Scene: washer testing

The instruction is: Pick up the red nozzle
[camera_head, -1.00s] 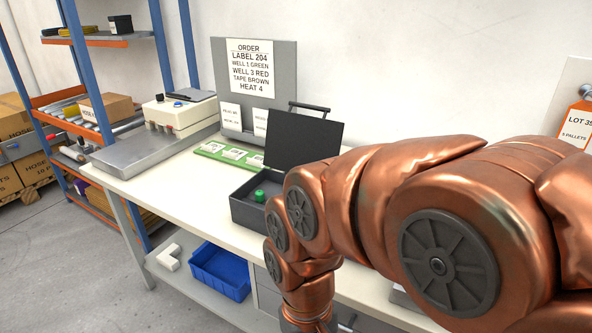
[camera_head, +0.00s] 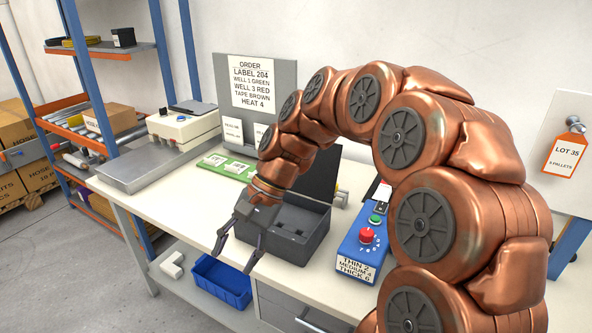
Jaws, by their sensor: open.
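I see no red nozzle in the current view; the arm hides part of the bench. My gripper (camera_head: 234,262) is open and empty, with its two dark fingers pointing down near the bench's front edge. It is in front of the left part of an open dark case (camera_head: 312,222) with wells inside. The case's lid stands up behind it, partly covered by my arm. The wells that show look empty; the left part of the case is hidden.
A blue control box (camera_head: 362,252) with a red dial and green button stands right of the case. An order board (camera_head: 285,75), green card strip (camera_head: 228,166) and metal-topped device (camera_head: 150,165) stand behind and left. A blue bin (camera_head: 222,282) is on the shelf below.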

